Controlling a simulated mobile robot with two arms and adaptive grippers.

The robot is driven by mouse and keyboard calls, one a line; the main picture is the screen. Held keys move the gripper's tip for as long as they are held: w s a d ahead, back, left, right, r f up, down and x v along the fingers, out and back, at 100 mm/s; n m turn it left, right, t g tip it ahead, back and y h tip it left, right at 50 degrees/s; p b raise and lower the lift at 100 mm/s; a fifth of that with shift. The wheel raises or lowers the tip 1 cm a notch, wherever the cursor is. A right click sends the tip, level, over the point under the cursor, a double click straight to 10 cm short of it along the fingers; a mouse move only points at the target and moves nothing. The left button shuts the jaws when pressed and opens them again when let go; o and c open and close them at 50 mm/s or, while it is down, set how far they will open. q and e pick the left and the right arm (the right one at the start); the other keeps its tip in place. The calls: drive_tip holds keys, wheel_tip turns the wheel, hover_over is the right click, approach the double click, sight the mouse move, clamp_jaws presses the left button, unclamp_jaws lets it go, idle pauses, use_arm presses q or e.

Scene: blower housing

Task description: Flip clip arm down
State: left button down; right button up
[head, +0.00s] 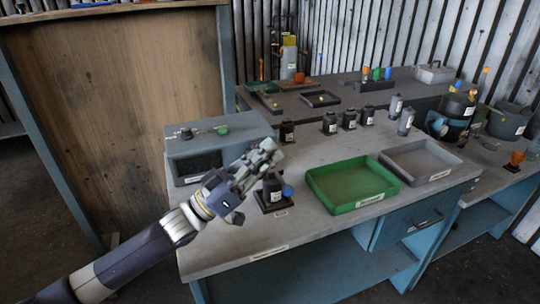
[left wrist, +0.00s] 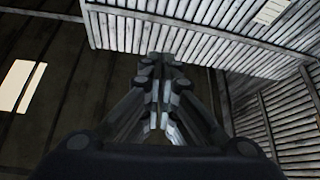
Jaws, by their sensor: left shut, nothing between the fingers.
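A dark blower housing (head: 272,187) with a pale label stands upright on a dark base on the grey workbench. A blue round knob (head: 287,191) sticks out at its right side, low down. I cannot make out a separate clip arm at this size. My left gripper (head: 268,150) comes in from the left and is shut and empty, with its fingers just above and behind the housing in the picture. I cannot tell whether it touches the housing. In the left wrist view the closed fingers (left wrist: 162,62) point up toward the wall and roof. My right gripper is not in view.
A green tray (head: 348,207) and a grey tray (head: 440,176) lie empty to the right. A grey box (head: 190,148) stands behind my left arm. Several dark housings, one of them here (head: 330,123), stand along the back. The bench front is clear.

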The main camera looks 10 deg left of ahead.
use_arm(q)
drive_tip(key=w+b+v, duration=0.1)
drive_tip(key=b+v, duration=0.1)
drive_tip(key=v, duration=0.7)
drive_tip(key=shift+w+a+f, duration=0.3)
drive_tip(key=shift+a+f, duration=0.05)
drive_tip(key=shift+a, duration=0.1)
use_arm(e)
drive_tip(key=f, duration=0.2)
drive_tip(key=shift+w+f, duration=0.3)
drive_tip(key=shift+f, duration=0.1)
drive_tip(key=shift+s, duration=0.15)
